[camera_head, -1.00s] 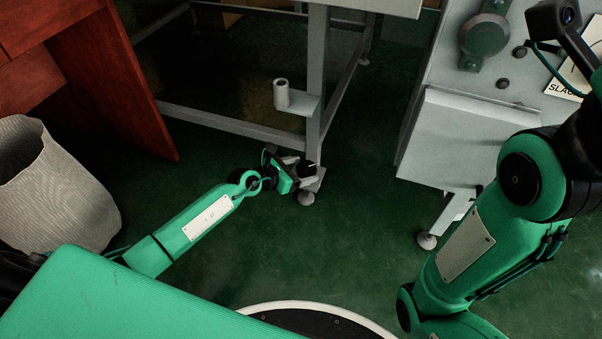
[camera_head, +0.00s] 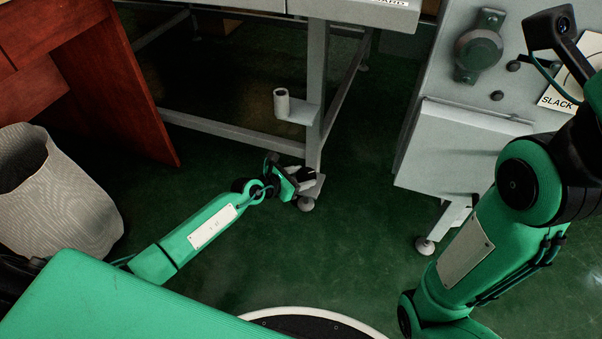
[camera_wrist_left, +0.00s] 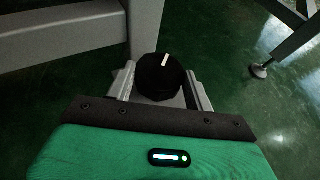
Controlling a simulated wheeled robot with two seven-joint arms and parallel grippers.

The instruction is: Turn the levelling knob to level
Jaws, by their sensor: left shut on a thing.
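The levelling knob (camera_wrist_left: 160,77) is black and round with a white pointer line, beside the foot of a grey frame leg (camera_wrist_left: 145,28). In the left wrist view the line points up and slightly right. My left gripper (camera_wrist_left: 160,90) has one grey finger on each side of the knob and is shut on it. The knob is small and partly hidden there. My right arm (camera_head: 470,235) comes in at the right; its fingers are out of sight.
A grey bracket with an upright tube (camera_head: 282,104) sticks out from the leg above my left gripper. A grey cabinet (camera_head: 462,148) stands to the right, with a sign reading "SLACK" (camera_head: 556,103). A ribbed bin (camera_head: 65,205) stands at left. Green floor between is clear.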

